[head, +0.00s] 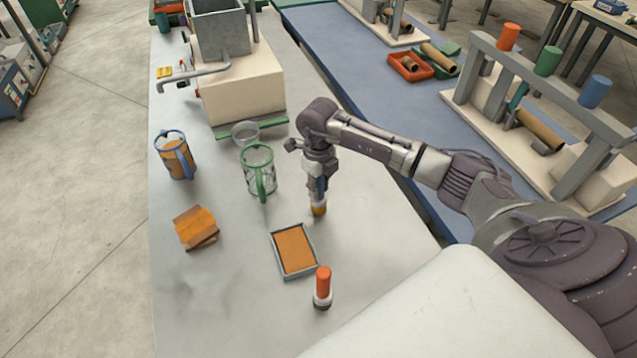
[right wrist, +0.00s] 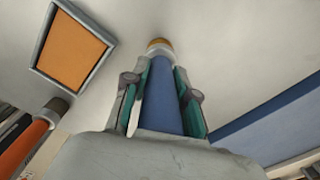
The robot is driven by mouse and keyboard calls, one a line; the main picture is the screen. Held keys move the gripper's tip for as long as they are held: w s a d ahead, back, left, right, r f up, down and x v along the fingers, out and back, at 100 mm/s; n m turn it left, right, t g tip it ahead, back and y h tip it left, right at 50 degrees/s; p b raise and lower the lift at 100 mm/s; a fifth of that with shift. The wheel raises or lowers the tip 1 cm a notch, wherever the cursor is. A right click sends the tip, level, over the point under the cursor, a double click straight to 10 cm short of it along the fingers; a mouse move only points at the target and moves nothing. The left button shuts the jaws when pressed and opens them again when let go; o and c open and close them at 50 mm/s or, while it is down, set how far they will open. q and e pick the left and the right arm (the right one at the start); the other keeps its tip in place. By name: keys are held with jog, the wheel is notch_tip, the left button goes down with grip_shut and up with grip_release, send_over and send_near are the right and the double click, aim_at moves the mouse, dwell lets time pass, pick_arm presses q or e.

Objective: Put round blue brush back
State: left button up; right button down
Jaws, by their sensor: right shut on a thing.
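The round blue brush (head: 319,209) is held upright, its orange-tan bristle end down, at or just above the grey table; I cannot tell if it touches. My right gripper (head: 317,186) is shut on its blue handle and hides much of it in the head view. In the right wrist view the blue brush (right wrist: 168,105) runs between both fingers of the right gripper (right wrist: 163,88), bristle end away from the palm. My left gripper is not in view.
A tray with an orange pad (head: 294,251) and an orange-handled brush (head: 323,285) stand nearby. A green-framed jar (head: 258,172), a blue-framed jar (head: 176,156) and brown pads (head: 196,228) lie left. A grey rack (head: 535,82) with coloured cylinders stands right.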

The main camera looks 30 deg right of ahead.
jog(key=shift+f, duration=0.1)
jog(key=shift+f, duration=0.15)
jog(key=c, duration=0.9)
grip_release()
jog(key=shift+r, duration=0.3)
notch_tip(320, 180, up, 11)
jog(key=b, duration=0.3)
jog(key=shift+f, duration=0.2)
jog(key=shift+r, duration=0.6)
